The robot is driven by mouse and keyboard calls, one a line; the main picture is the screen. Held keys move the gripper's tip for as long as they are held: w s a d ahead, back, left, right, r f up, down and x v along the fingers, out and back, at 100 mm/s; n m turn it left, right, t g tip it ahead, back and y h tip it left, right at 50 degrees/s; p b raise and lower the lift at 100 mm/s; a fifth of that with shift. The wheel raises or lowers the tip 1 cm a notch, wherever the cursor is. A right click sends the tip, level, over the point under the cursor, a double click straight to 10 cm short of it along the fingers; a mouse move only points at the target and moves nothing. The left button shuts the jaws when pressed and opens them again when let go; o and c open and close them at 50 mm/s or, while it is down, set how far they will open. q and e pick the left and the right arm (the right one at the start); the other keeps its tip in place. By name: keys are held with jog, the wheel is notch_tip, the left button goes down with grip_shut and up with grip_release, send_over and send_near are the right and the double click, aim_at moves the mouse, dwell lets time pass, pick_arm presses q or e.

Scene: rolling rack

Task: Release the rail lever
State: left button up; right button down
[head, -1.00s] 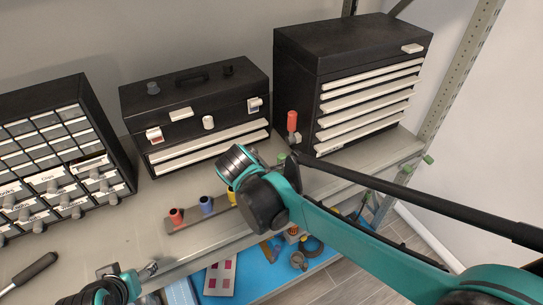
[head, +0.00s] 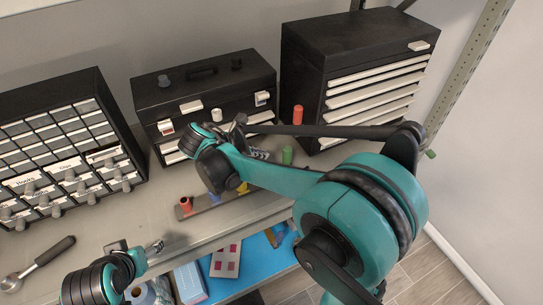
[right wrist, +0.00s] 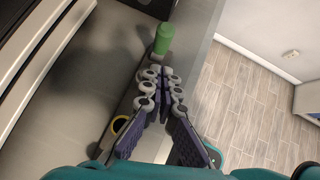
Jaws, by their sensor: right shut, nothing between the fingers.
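A red upright handle (head: 298,115) stands in front of the large black chest's left side. A green cylinder (head: 287,155) stands on the shelf right of my right gripper. I cannot tell which of these is the rail lever. My right gripper (head: 260,154) is shut and empty, in front of the toolbox.
A strip holds a red tube (head: 185,204), a blue tube (head: 214,196) and a yellow one (head: 242,188). Behind stand a drawer cabinet (head: 70,140), a toolbox (head: 205,90) and a large chest (head: 350,50). A ratchet (head: 45,258) lies left. A blue lower shelf (head: 255,275) holds items.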

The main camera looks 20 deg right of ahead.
jog(key=b+x, duration=0.1)
jog(key=x, duration=0.8)
jog(key=shift+w+d+f, duration=0.1)
jog(key=shift+d+f, duration=0.05)
jog(key=shift+d, duration=0.05)
